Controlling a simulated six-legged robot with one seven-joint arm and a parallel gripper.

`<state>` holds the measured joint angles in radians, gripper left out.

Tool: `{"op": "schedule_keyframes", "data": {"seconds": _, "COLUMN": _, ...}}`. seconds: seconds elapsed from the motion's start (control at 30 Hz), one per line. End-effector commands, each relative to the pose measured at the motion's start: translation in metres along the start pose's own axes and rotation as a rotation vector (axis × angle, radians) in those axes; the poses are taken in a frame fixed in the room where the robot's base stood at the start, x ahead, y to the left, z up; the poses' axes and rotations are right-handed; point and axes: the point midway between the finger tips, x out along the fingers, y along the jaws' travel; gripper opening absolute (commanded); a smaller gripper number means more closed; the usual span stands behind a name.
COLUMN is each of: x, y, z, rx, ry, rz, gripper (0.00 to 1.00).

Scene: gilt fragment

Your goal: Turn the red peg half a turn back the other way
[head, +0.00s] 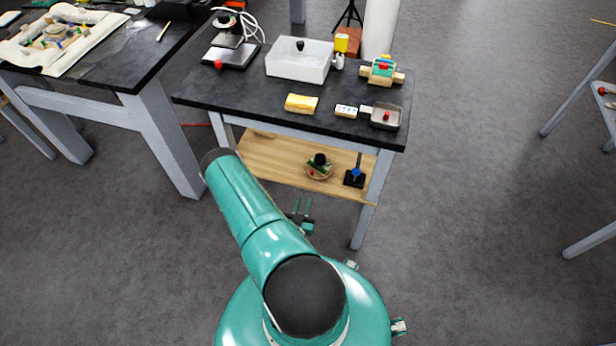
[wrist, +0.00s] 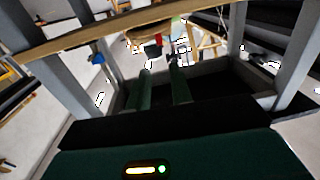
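A small red upright piece, which looks like the red peg (head: 311,173), is at the left front of a round wooden piece (head: 320,174) on the low shelf. That piece also carries a green part and a black knob. In the wrist view a small red thing (wrist: 158,40) shows beyond my fingertips; I cannot tell surely that it is the same peg. My gripper (head: 303,202) is in front of the low shelf, apart from the peg. In the wrist view its two green fingers (wrist: 160,70) are spread with nothing between them.
A black stand with a blue knob (head: 355,174) is right of the round piece. Table legs flank the shelf.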

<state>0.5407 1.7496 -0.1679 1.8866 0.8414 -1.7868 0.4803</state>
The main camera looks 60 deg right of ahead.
Motion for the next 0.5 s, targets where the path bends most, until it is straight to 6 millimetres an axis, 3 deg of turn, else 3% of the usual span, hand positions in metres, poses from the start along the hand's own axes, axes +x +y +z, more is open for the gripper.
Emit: {"op": "schedule_keyframes", "data": {"seconds": 0.5, "x": 0.098, "y": 0.0, "z": -0.001, "rx": -0.001, "ry": 0.003, "rz": 0.002, "gripper": 0.22}}
